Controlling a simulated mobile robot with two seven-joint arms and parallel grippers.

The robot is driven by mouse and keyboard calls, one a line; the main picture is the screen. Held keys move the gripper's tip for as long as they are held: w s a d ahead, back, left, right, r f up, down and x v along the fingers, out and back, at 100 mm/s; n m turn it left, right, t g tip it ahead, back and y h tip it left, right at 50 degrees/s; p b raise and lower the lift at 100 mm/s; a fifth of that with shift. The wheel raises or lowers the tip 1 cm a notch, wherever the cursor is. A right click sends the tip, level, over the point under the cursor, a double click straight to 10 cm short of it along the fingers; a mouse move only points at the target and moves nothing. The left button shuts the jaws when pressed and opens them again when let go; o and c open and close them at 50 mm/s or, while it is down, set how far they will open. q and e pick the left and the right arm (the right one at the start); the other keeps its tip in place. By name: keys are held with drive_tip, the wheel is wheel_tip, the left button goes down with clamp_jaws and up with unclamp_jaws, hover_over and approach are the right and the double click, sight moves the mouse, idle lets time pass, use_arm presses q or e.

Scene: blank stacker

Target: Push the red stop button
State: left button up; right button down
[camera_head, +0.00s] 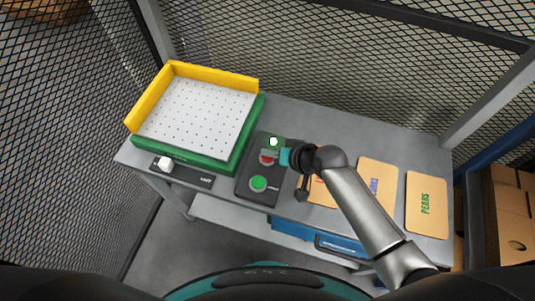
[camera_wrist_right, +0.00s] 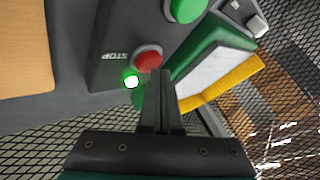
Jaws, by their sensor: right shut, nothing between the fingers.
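The red stop button (camera_wrist_right: 147,58) sits on a dark control box (camera_head: 245,186), beside the word STOP in the right wrist view. In the head view the red button (camera_head: 266,160) is partly covered by my right gripper (camera_head: 272,155). My right gripper (camera_wrist_right: 162,75) is shut and empty, its fingertips at the edge of the red button in the wrist view; I cannot tell whether they touch it. A green button (camera_head: 258,183) is on the same box, nearer the front. A lit green-white lamp (camera_head: 273,142) is at the box's far end. My left gripper is not in view.
A perforated white plate (camera_head: 200,115) with yellow and green edges stands left of the box. A white-knobbed slider (camera_head: 166,164) lies in front of it. Tan cards, one marked PEARS (camera_head: 427,205), lie at the right of the grey table. Mesh fencing surrounds the table.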

sight(270, 159)
drive_tip(key=shift+f+b, duration=0.3)
drive_tip(key=shift+f, duration=0.15)
idle(0.7)
drive_tip(key=shift+r, duration=0.1)
drive_tip(key=shift+r+p, duration=0.8)
drive_tip(key=shift+p, duration=0.25)
drive_tip(key=shift+r, duration=0.1)
wheel_tip(270, 159, up, 5)
drive_tip(key=p, duration=0.5)
idle(0.6)
